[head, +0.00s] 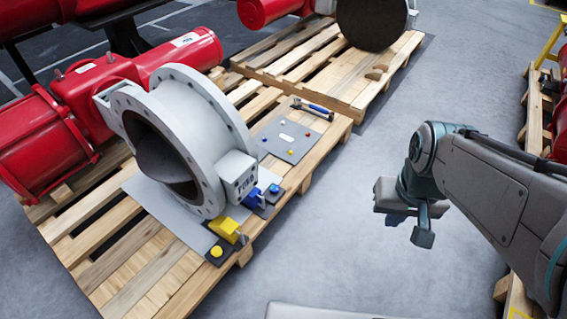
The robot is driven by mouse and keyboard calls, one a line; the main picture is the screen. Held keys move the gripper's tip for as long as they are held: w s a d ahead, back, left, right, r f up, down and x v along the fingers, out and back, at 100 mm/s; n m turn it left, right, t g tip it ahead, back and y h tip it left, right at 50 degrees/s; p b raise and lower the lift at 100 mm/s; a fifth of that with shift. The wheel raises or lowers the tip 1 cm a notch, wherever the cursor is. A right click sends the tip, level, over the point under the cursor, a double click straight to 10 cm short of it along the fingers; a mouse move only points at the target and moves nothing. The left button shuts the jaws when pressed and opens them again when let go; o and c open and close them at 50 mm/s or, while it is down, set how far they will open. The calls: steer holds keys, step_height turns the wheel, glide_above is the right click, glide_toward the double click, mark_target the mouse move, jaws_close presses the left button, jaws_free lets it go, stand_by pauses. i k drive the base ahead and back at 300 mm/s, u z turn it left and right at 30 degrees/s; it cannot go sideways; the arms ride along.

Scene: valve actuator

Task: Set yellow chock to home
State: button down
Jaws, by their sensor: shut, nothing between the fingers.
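The yellow chock (225,229) sits at the lower front of the grey flanged valve (185,140), close to the valve's foot. A dark pad (207,262) with a round yellow knob (216,251) lies just in front of it. A blue chock (252,197) stands to its right, beside another dark pad with a blue knob (274,188). A grey plate (290,146) with small coloured dots and a white label lies farther back on the pallet. My gripper (422,237) is shut and empty, over the floor well to the right of the yellow chock.
The valve and its red actuator (80,110) rest on a wooden pallet (150,280). A hammer-like tool (313,108) lies near the pallet's back right edge. A second loaded pallet (390,72) stands behind. Open grey floor lies between the pallet and my arm.

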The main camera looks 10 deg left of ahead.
mark_target(228, 228)
steer(key=z, duration=0.25)
steer(key=i, duration=0.3)
steer(key=u, duration=1.2)
